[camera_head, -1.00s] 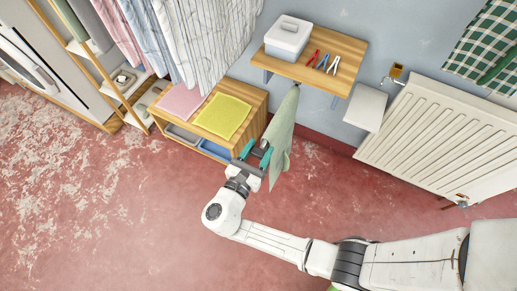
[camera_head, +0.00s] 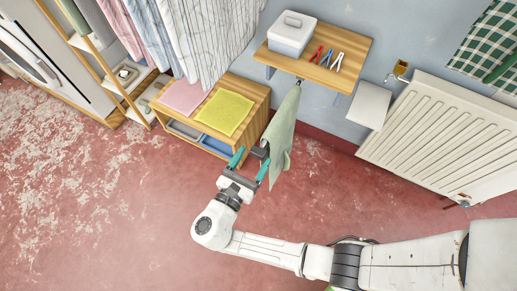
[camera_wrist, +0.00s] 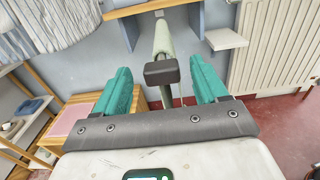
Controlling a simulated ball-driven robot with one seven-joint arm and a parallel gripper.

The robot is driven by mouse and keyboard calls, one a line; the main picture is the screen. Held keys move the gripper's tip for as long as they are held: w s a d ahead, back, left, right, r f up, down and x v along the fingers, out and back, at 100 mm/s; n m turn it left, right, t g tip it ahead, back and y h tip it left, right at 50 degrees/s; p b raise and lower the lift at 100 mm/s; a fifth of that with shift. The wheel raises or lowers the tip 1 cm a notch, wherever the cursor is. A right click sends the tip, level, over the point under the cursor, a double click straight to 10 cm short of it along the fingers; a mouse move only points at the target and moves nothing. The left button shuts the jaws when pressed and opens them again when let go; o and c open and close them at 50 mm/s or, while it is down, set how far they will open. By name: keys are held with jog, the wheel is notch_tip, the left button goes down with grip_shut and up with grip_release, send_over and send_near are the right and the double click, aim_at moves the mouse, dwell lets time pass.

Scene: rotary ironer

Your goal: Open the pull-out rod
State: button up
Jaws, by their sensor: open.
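The pull-out rod runs from below the wall shelf towards me, mostly hidden under a pale green cloth (camera_head: 282,132). Its dark grey end block (camera_head: 260,152) sticks out at the near end of the cloth. The block (camera_wrist: 162,73) also shows in the wrist view, centred between the fingers, with the cloth (camera_wrist: 163,38) behind it. My gripper (camera_head: 251,160) has teal fingers spread wide, and it is open and empty. In the wrist view a clear gap shows on each side of the block, so neither finger touches it.
The wooden shelf (camera_head: 343,52) above carries a grey-white box (camera_head: 292,36) and several small tools. A low wooden cabinet (camera_head: 257,105) with pink and yellow cloths stands to the left. A white radiator (camera_head: 437,135) is at the right. The reddish floor (camera_head: 130,220) in front is clear.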

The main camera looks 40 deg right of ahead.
jog(key=v, duration=0.6)
jog(key=shift+b, duration=0.3)
